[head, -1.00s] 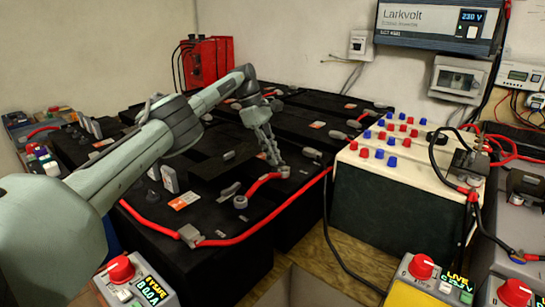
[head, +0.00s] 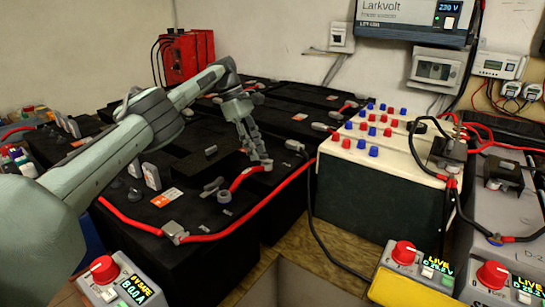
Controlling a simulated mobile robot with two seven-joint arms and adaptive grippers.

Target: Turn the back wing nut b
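My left gripper (head: 254,149) reaches down over the black batteries (head: 190,205). Its fingertips are at the far end of a short red cable (head: 240,179), beside a small grey terminal nut (head: 267,164). This nut may be back wing nut b, but no lettering on it can be read. The fingers look close together; I cannot tell whether they grip the nut or only stand beside it. Another grey terminal post (head: 224,196) stands at the near end of the short cable. My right gripper is not in view.
A long red cable (head: 250,211) runs along the battery edge. A black cable (head: 309,195) hangs to the right. A white-topped box (head: 345,160) with red and blue knobs stands at right. Control boxes with red knobs (head: 105,268) (head: 404,252) stand in front.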

